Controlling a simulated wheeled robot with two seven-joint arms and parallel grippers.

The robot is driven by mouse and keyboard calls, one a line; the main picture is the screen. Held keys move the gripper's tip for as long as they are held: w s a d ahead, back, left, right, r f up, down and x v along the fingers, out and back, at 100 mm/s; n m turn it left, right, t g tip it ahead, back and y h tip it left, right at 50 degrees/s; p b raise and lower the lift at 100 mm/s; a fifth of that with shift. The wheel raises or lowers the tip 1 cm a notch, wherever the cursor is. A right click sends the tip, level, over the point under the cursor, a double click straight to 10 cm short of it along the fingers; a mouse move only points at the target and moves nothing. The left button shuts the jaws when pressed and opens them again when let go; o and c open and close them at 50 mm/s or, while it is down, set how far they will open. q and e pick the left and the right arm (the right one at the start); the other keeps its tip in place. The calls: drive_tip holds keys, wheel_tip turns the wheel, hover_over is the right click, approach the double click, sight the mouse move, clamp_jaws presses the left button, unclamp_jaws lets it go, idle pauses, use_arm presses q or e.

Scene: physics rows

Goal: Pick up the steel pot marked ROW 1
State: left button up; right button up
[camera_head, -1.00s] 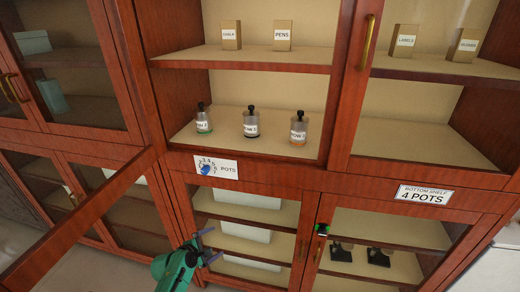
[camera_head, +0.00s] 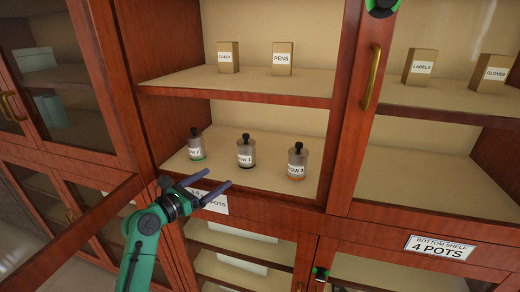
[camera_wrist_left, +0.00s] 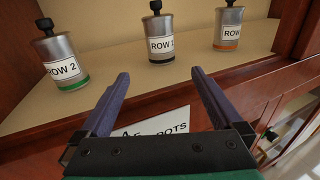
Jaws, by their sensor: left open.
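Three steel pots with black knobs stand upright in a row on the cabinet's open middle shelf. The left pot (camera_head: 196,148) has a green base band, and its label reads ROW 2 in the left wrist view (camera_wrist_left: 60,60). The middle pot (camera_head: 246,155) has a black band; its label starts with ROW, but I cannot read its digit surely in the left wrist view (camera_wrist_left: 160,48). The right pot (camera_head: 297,165) has an orange band and also shows there (camera_wrist_left: 228,28). My left gripper (camera_head: 217,179) is open and empty, in front of the shelf edge, pointing toward the middle pot.
A sign ending in POTS (camera_head: 215,203) is on the rail below the pots. CHALK (camera_head: 228,57) and PENS (camera_head: 282,59) boxes stand on the shelf above. An open door frame (camera_head: 75,235) is at left; a handled door upright (camera_head: 372,78) is at right.

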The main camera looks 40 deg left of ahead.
sight(241, 157)
use_arm(q)
drive_tip(key=w, duration=0.1)
drive_tip(key=w+r, duration=0.1)
drive_tip(key=w, duration=0.1)
drive_tip(key=shift+d+r, duration=0.15)
drive_tip(key=shift+d, duration=0.05)
drive_tip(key=w+p, duration=0.1)
drive_tip(key=w, duration=0.1)
drive_tip(key=w+p, duration=0.1)
drive_tip(key=w, duration=0.3)
drive_tip(key=shift+w+r+p, duration=0.1)
drive_tip(key=shift+r+p, duration=0.2)
drive_tip(key=shift+p, duration=0.1)
drive_tip(key=w+p, duration=0.1)
drive_tip(key=w, duration=0.4)
drive_tip(key=shift+w+p, duration=0.35)
drive_tip(key=shift+w, duration=0.05)
drive_tip(key=shift+w+f, duration=0.2)
drive_tip(key=shift+w, duration=0.1)
drive_tip(key=c, duration=1.5)
clamp_jaws()
use_arm(e)
drive_tip(key=r, duration=0.2)
drive_tip(key=w+r, duration=0.1)
drive_tip(key=r, duration=0.1)
drive_tip(key=shift+r, duration=0.25)
use_arm(q)
drive_tip(key=shift+r, duration=0.15)
